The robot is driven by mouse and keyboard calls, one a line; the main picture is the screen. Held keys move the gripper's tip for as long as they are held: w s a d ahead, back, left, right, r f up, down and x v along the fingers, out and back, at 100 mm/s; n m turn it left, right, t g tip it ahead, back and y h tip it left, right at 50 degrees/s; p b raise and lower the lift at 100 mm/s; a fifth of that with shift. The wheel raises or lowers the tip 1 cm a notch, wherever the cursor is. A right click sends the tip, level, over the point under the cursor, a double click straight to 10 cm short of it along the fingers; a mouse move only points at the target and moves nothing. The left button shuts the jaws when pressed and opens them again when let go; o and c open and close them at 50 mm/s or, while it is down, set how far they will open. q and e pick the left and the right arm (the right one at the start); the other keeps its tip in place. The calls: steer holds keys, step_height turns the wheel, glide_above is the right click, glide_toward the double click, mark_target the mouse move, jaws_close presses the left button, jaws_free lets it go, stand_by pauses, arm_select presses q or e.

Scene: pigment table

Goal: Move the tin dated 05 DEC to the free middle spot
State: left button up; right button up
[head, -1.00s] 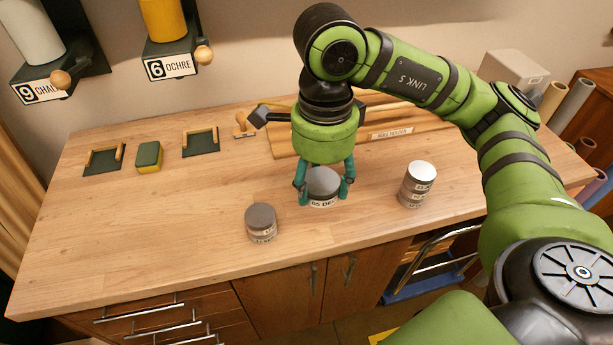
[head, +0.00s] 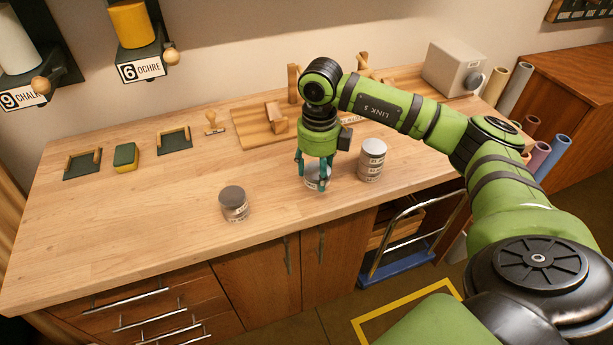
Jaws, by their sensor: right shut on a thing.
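My right gripper (head: 316,184) points straight down over the table. Its teal fingers are closed around a grey tin (head: 316,174), largely hidden by the fingers. This tin's label reads 05 DEC in the earlier view; it is too small to read now. I cannot tell whether the tin touches the tabletop. The held tin is between the two stacks, nearer the right one. My left gripper is not in view.
The wooden table (head: 130,225) is clear at the left and front. Behind are a green-yellow sponge (head: 126,157), dark holders (head: 174,140), a stamp (head: 213,123) and a wooden board (head: 250,135). A grey box (head: 452,70) stands at the back right.

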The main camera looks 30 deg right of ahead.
mark_target(306, 171)
steer(key=shift+w+a+f+p, duration=0.15)
steer(key=shift+w+a+f, duration=0.25)
steer(key=shift+w, duration=0.25)
steer(key=shift+w+a+f+p, duration=0.15)
steer(key=shift+w+a+f, duration=0.1)
steer(key=shift+w+f, duration=0.3)
step_height(306, 171, down, 3)
steer(key=shift+p, duration=0.8)
steer(key=shift+f, duration=0.35)
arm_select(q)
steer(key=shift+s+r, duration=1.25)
arm_select(e)
steer(key=shift+f, duration=0.1)
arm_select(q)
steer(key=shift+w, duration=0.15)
arm_select(e)
steer(key=shift+f, duration=0.15)
steer(key=o, duration=1.2)
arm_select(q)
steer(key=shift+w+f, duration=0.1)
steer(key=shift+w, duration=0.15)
